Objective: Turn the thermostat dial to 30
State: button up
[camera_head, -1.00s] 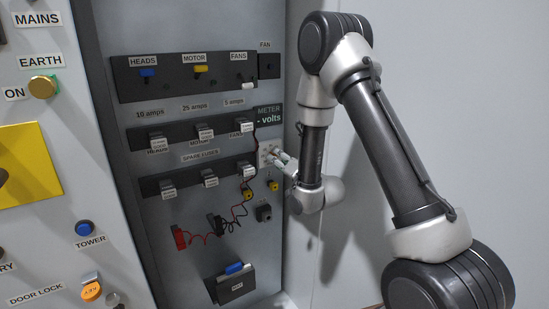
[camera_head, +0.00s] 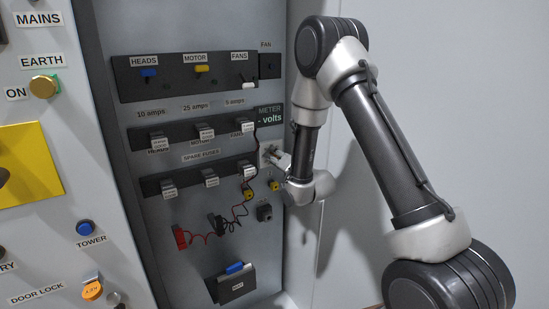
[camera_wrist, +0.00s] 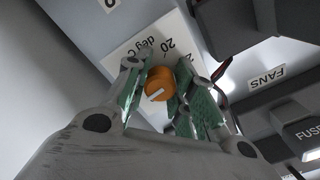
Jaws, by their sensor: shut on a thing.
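The thermostat dial is a small orange knob (camera_wrist: 159,84) with a white mark on its face, in the middle of the wrist view. It sits on a white scale plate (camera_wrist: 130,52) where "20" and "deg C" can be read; a "30" does not show. My gripper (camera_wrist: 162,88) has its green-padded fingers on both sides of the dial and is shut on it. In the head view my gripper (camera_head: 277,158) is at the small plate below the voltmeter, and the dial is mostly hidden there.
The meter display (camera_head: 269,116) is just above my gripper. Fuse holders (camera_head: 205,133) are to its left, with a red-and-black lead (camera_head: 238,208) hanging below. A yellow socket (camera_head: 273,185) lies just under the gripper. A plain wall stands to the right.

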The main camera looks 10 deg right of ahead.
jog(key=shift+n, duration=0.3)
jog(key=n, duration=0.5)
jog(key=shift+n, duration=0.3)
jog(key=n, duration=0.6)
jog(key=shift+f, duration=0.1)
jog(key=n, duration=0.6)
jog(key=shift+n, duration=0.3)
jog(key=n, duration=0.6)
jog(key=shift+d, duration=0.1)
jog(key=shift+n, duration=0.3)
jog(key=o, duration=1.1)
jog(key=shift+c, duration=0.2)
